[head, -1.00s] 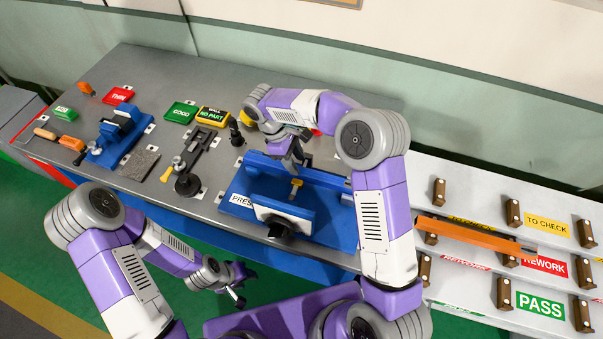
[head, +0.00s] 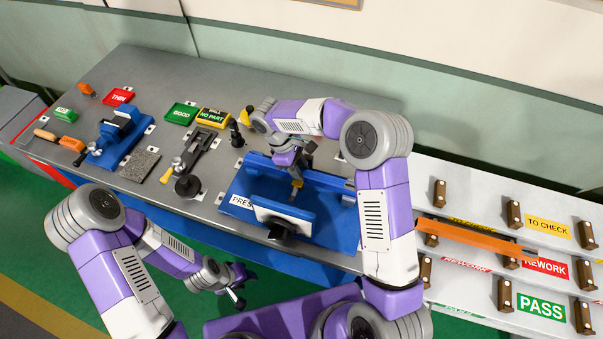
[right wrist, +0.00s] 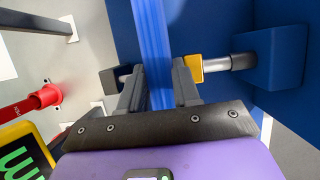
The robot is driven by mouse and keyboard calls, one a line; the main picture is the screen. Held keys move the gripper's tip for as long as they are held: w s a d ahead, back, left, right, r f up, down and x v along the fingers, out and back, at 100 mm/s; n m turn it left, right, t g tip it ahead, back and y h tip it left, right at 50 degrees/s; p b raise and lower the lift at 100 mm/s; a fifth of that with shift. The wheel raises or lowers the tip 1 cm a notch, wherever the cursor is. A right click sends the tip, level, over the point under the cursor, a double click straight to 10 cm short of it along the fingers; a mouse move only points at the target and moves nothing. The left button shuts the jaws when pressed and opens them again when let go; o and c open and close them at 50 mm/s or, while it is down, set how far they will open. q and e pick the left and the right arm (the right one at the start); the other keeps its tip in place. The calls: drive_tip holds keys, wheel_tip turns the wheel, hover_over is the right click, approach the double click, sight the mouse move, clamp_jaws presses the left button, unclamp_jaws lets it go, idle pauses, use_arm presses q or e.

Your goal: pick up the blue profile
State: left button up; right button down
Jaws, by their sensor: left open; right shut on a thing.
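The blue profile (right wrist: 156,50) is a long, bright blue bar running up the right wrist view between the two fingers of my right gripper (right wrist: 158,90). The gripper is shut on it. In the head view my right gripper (head: 298,168) is over the blue press fixture (head: 235,190), and the profile is hard to tell apart from the fixture's blue parts. A yellow-tipped clamp rod (right wrist: 195,68) is close beside the profile. My left gripper (head: 236,292) is open and empty, low in front of the bench.
The bench (head: 165,75) carries a blue vise (head: 122,130), a dark gauge stand (head: 195,160) and coloured signs. At the right, a rack with brown posts (head: 514,212) holds an orange profile (head: 470,238). Floor in front of the bench is clear.

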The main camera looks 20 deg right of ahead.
wheel_tip(320, 180, up, 10)
drive_tip(key=shift+p, duration=0.3)
drive_tip(key=shift+r, duration=0.1)
idle(0.7)
